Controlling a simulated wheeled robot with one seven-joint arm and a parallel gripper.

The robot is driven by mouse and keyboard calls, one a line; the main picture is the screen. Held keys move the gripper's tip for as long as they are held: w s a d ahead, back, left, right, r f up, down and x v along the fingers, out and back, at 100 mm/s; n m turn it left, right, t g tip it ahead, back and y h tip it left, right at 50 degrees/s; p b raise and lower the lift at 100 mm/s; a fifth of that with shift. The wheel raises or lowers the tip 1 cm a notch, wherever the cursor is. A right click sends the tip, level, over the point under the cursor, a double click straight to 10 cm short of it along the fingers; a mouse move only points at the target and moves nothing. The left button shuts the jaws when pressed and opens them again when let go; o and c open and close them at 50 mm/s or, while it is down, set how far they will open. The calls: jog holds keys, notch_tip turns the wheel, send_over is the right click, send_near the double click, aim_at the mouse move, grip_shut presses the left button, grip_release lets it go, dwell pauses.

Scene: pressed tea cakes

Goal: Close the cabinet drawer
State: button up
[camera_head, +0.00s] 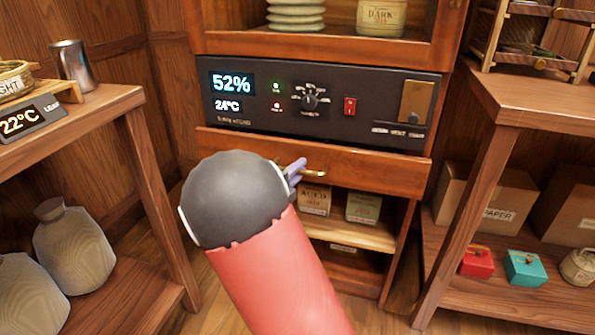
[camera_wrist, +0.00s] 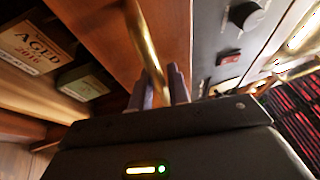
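The cabinet drawer has a plain brown wooden front (camera_head: 385,175) just under the black control panel in the head view. Its inside does not show, and I cannot tell how far it stands out. A brass bar handle (camera_head: 315,173) is on its front. My gripper (camera_head: 294,171) is at the handle, with its fingers partly hidden behind my dark round arm joint. In the wrist view, the brass handle (camera_wrist: 146,42) runs down between the two closely spaced fingers of my gripper (camera_wrist: 164,88), which look closed around it. The drawer front (camera_wrist: 100,32) lies behind the handle.
The control panel (camera_head: 330,105) has a knob and a red switch. An open shelf (camera_head: 350,235) below the drawer holds boxed tea. Wooden side tables stand at left (camera_head: 110,100) and right (camera_head: 550,98), close to the cabinet. Jars (camera_head: 75,250) sit on the left lower shelf.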

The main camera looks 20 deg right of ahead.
grip_shut()
jog(key=w+d+p, duration=0.2)
jog(key=w, duration=0.1)
jog(key=shift+d+r+p, duration=0.1)
jog(key=shift+d+p, duration=0.1)
jog(key=shift+p, duration=0.2)
jog(key=shift+o, duration=1.6)
grip_release()
jog(key=shift+w, duration=0.1)
jog(key=shift+o, duration=0.4)
